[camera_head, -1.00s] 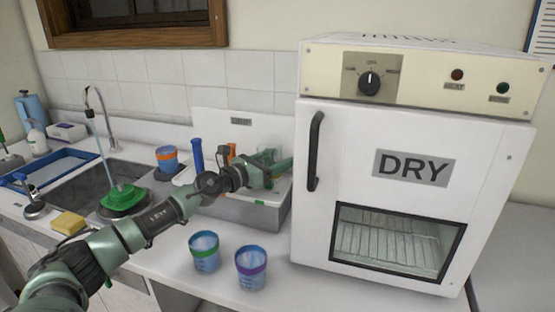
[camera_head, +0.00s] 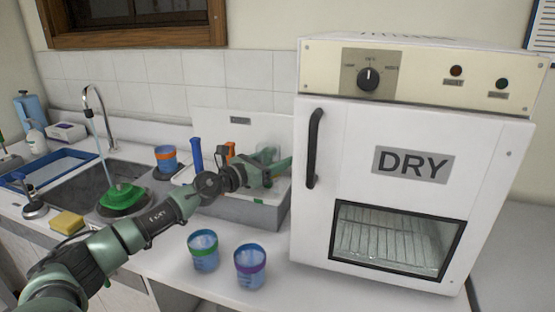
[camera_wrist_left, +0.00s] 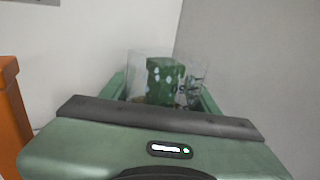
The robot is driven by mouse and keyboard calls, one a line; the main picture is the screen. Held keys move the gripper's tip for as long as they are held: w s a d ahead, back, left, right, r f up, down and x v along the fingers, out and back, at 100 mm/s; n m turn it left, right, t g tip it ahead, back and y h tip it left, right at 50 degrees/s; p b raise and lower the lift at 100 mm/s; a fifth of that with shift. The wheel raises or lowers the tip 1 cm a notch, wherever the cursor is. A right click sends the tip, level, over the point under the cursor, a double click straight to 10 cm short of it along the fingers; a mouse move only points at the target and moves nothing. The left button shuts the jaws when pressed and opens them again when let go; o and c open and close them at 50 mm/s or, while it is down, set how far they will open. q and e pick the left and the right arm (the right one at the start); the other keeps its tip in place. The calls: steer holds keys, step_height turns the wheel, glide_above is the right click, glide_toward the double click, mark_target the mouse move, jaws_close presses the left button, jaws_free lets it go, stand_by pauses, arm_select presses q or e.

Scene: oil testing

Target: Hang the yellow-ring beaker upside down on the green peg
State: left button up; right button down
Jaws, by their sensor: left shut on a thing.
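My left gripper (camera_head: 272,164) reaches over the grey-and-white peg rack (camera_head: 236,208), close to its back board. It is shut on a clear beaker (camera_head: 267,154), which also shows between the fingers in the left wrist view (camera_wrist_left: 139,64). The beaker's yellow ring cannot be made out. A green peg-like shape (camera_wrist_left: 165,80) shows through the clear wall in the wrist view; I cannot tell whether the beaker is around it or in front of it. An orange peg (camera_head: 229,149) and a blue peg (camera_head: 196,155) stand left of the gripper. My right gripper is not in view.
A green-ring beaker (camera_head: 204,251) and a purple-ring beaker (camera_head: 251,267) stand upright on the front counter. An orange-ring beaker (camera_head: 166,158) stands near the sink (camera_head: 75,187). The white DRY oven (camera_head: 400,200) stands close right of the rack.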

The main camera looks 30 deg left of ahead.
arm_select(q)
steer(key=shift+a+f, duration=0.1)
steer(key=shift+f, duration=0.3)
steer(key=o, duration=1.5)
steer(key=shift+s, duration=0.1)
steer(key=shift+r, duration=0.15)
steer(key=shift+s, duration=0.1)
